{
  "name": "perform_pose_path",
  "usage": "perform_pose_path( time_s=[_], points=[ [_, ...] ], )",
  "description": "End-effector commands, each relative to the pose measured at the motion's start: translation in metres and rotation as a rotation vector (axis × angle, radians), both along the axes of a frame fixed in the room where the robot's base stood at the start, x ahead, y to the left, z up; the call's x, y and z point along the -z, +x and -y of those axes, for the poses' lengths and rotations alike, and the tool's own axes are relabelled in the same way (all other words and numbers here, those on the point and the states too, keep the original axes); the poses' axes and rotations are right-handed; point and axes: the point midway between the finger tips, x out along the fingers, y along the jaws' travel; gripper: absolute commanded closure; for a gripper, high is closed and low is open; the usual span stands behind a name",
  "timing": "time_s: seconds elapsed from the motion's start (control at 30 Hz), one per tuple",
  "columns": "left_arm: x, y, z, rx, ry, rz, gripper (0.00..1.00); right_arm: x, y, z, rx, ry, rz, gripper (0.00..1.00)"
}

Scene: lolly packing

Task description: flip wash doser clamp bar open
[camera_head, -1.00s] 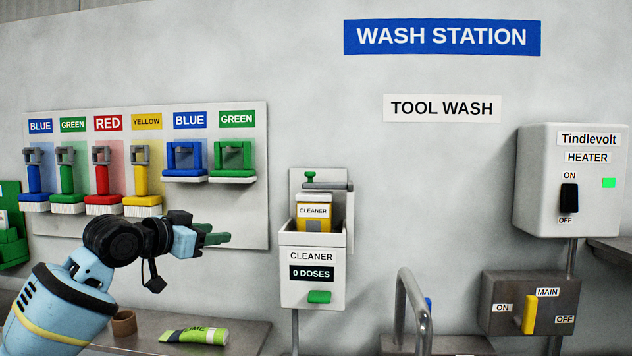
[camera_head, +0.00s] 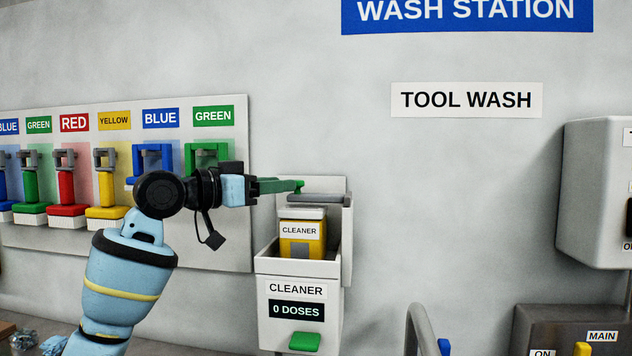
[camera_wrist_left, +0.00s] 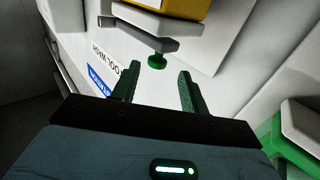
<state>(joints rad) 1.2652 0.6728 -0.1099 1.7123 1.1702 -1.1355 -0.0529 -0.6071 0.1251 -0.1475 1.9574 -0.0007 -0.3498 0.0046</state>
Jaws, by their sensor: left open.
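The white wash doser (camera_head: 262,285) hangs on the wall, reading "0 DOSES". A yellow cleaner pack (camera_head: 302,245) sits in its open top; part of the pack also shows in the left wrist view (camera_wrist_left: 185,8). The grey clamp bar (camera_head: 322,198) lies across above the pack, and it shows in the left wrist view (camera_wrist_left: 150,35) with a green knob (camera_wrist_left: 157,62) at its end. My left gripper (camera_head: 288,186) is open at the knob end of the bar. In the left wrist view its fingertips (camera_wrist_left: 156,80) are apart, with the knob just beyond and between them. My right gripper is not in view.
A rack panel (camera_head: 238,235) with coloured brushes in holders is left of the doser, behind my left arm. A green paddle (camera_head: 305,341) sticks out at the doser's lower front. A metal rail (camera_head: 418,325) and a heater box (camera_head: 590,200) stand to the right.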

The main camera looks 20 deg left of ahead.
Motion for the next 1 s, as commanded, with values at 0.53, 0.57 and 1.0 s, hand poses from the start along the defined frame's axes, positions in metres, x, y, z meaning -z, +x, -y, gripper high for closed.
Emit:
perform_pose_path(
  time_s=[0.53,0.57,1.0],
  points=[
    [-0.001,0.039,0.024,0.002,-0.003,0.001,0.56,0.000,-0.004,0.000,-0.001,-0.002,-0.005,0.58],
    [-0.001,0.043,0.026,0.001,-0.003,0.001,0.56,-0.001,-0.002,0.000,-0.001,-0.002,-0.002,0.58],
    [0.000,0.067,0.039,-0.001,0.001,0.001,0.56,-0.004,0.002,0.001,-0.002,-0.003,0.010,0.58]
  ],
)
